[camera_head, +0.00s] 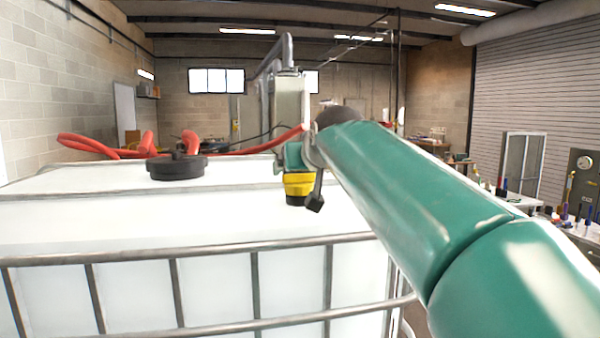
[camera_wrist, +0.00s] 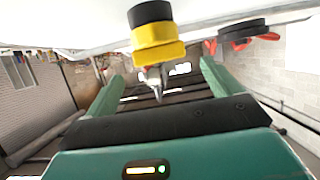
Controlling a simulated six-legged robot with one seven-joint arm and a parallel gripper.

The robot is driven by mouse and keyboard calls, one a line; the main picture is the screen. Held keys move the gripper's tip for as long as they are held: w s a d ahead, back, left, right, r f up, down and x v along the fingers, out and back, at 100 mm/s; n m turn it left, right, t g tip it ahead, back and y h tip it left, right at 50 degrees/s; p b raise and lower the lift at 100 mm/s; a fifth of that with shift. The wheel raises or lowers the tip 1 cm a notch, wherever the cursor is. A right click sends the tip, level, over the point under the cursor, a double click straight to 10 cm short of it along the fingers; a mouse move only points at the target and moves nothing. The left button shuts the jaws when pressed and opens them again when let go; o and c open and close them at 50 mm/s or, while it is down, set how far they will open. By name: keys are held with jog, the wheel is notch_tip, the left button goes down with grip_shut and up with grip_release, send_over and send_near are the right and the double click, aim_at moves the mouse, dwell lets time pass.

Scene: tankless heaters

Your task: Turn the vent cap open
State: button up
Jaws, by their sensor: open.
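The vent cap appears to be the yellow fitting (camera_head: 299,181) with a black base, standing on top of the white tank (camera_head: 70,223). In the wrist view, which is upside down, the yellow cap (camera_wrist: 158,46) shows its black base above it and a small metal tip below it. Nothing is held, and I cannot tell whether a finger touches the cap. In the head view my arm partly hides the gripper and the cap's upper part.
A black round lid (camera_head: 177,167) sits on the tank to the left, also visible in the wrist view (camera_wrist: 247,32). Red hoses (camera_head: 90,146) lie behind it. A metal cage rail (camera_head: 210,248) runs along the tank's front. Workbenches stand at the far right.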

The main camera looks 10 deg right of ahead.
jog(key=v, duration=0.8)
jog(key=shift+s, duration=0.15)
